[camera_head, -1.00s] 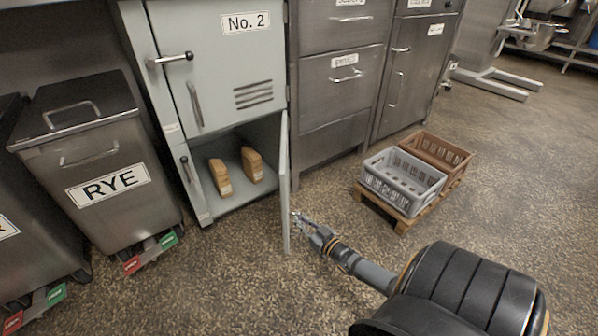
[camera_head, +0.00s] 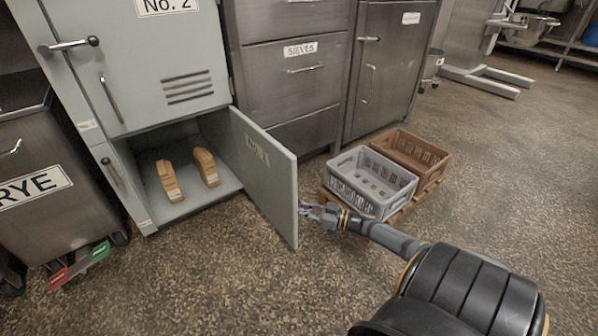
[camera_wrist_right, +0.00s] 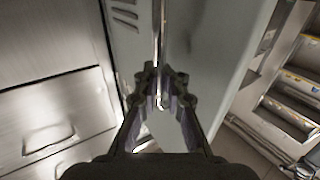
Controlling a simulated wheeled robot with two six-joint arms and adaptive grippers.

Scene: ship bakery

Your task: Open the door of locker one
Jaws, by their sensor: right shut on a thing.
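The pale grey-green locker's lower compartment stands open. Its door (camera_head: 264,175) is swung well out to the right, inner face toward the head camera, with markings I cannot read clearly. The door also shows in the right wrist view (camera_wrist_right: 208,65). Its vertical bar handle (camera_wrist_right: 160,30) shows there between my fingers and is hidden behind the door in the head view. My right gripper (camera_head: 307,209), also in the wrist view (camera_wrist_right: 160,98), is shut on that handle at the door's free edge. My left gripper is not in view.
The upper door marked No. 2 (camera_head: 140,60) is closed. A grey crate (camera_head: 345,190) and a brown crate (camera_head: 420,150) sit right of the door. A RYE bin (camera_head: 60,220) stands left. Floor in front is clear.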

